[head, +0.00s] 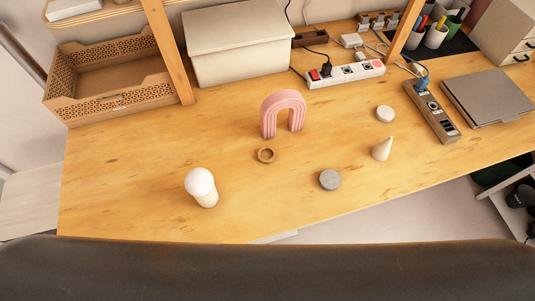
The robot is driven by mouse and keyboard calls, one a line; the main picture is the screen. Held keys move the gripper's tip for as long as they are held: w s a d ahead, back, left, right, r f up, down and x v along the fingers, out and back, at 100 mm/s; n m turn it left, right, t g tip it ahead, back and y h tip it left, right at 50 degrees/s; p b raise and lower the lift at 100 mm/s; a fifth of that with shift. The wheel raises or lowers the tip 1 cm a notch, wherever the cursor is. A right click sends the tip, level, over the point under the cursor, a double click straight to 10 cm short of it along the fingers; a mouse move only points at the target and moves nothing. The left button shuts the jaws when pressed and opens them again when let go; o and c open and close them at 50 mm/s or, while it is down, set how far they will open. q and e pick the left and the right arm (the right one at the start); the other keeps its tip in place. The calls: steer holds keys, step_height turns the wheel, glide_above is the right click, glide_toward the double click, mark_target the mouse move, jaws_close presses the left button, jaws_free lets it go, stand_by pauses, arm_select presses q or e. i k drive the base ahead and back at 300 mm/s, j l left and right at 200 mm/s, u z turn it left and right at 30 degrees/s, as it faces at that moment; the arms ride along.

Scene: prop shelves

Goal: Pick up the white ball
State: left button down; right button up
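The white ball (199,181) rests on top of a short cream cylinder (208,200) at the left front of the wooden table (120,190). The ball hides most of the cylinder's top. Neither my left nor my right gripper is in the head view.
A perforated box (110,95), lidded bin (238,62) and power strips (345,74) line the back. The table around the ball is clear.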

mark_target(199, 182)
steer(key=u, duration=0.85)
